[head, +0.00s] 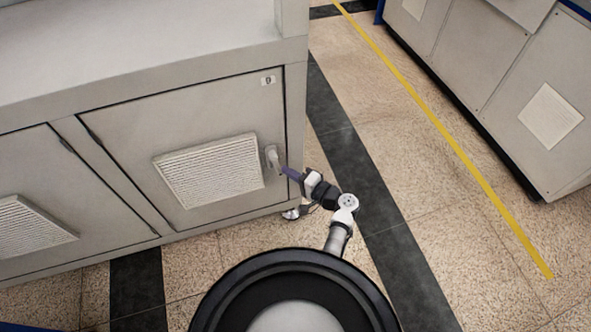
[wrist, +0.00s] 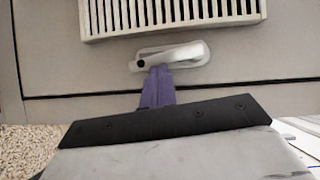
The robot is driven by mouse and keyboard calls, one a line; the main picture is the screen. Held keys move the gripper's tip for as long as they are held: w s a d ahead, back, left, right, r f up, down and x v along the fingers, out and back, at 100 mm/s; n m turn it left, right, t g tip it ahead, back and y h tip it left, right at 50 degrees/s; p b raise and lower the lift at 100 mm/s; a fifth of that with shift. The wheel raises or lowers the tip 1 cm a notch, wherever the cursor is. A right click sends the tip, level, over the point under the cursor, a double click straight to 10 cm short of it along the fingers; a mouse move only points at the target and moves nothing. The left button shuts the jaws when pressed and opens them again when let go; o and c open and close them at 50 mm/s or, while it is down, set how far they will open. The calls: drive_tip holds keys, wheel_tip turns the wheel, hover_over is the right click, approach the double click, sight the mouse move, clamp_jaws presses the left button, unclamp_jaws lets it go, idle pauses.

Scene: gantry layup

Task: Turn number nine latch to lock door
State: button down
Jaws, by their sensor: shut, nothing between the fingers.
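The latch (head: 272,157) is a pale metal handle near the right edge of a grey cabinet door (head: 130,150). A small label (head: 268,80) sits at this door's upper right corner; its number is hard to read. In the wrist view the latch (wrist: 180,54) lies roughly along the door's edge, slightly tilted, over an oval backplate. My gripper (head: 285,170) is at the latch. Its purple fingers (wrist: 160,72) are shut together, with their tips at the handle's side near the pivot end. I cannot tell whether they touch it.
A white vent grille (head: 210,170) is left of the latch. The cabinet's right corner post (head: 296,120) stands beside the door. Open floor with a yellow line (head: 450,140) lies to the right, before another grey cabinet (head: 480,70).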

drive_tip(key=shift+a+f+m+y+b, duration=0.3)
drive_tip(key=shift+m+b, duration=0.15)
drive_tip(key=shift+m, duration=0.15)
drive_tip(key=shift+s+r+t, duration=0.1)
drive_tip(key=shift+t, duration=0.2)
